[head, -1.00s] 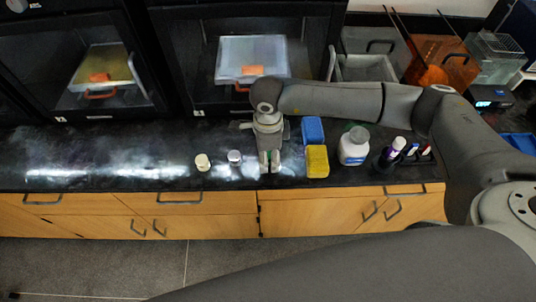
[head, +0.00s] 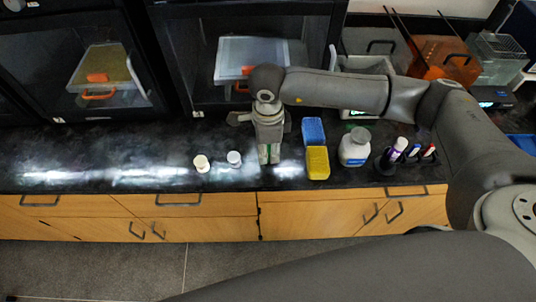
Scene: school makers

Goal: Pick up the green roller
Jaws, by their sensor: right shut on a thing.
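My right gripper (head: 269,156) points down over the front part of the black counter, left of the sponges. It is shut on the green roller (head: 269,149), which shows only as a thin green strip between the fingers. The rest of the roller is hidden by the fingers, and I cannot tell whether it touches the counter. My left gripper is not in view.
A yellow sponge (head: 317,163) and a blue sponge (head: 313,130) lie right of the gripper, with a white bottle (head: 354,148) and a marker holder (head: 387,165) beyond. Two small white-topped jars (head: 201,163) (head: 234,158) stand to its left. The far left counter is clear.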

